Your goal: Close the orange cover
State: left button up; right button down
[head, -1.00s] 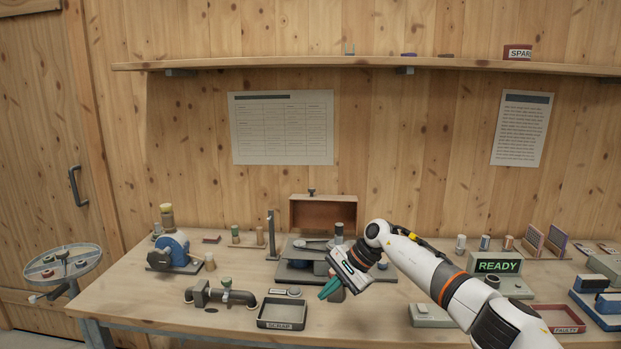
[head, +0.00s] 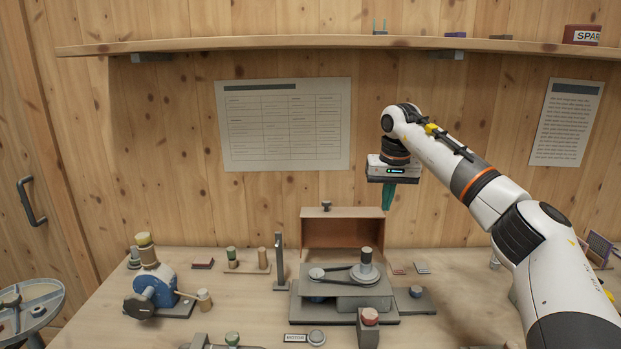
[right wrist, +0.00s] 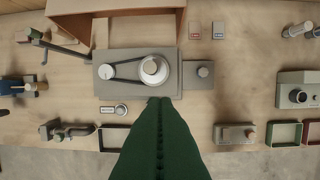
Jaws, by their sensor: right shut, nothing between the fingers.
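The orange cover (head: 342,233) is an open-sided brown-orange box with a dark knob (head: 326,205) on its upper edge. It stands upright behind the belt drive, its hollow side facing me, leaving the belt and pulleys (head: 366,270) exposed. Its edge also shows at the top of the right wrist view (right wrist: 115,8). My right gripper (head: 389,207) has green fingers pointing down, shut and empty. In the head view it appears above and right of the cover, apart from it. The wrist view shows the fingers (right wrist: 160,103) over the machine's front edge. My left gripper is not in view.
A tall grey post (head: 279,262) stands left of the machine. A red-topped block (head: 369,325) is in front of it. A blue device (head: 155,285) sits further left. A shelf (head: 300,43) runs along the wall above.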

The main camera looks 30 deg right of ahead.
aim_at(326, 226)
jog(key=i, duration=0.95)
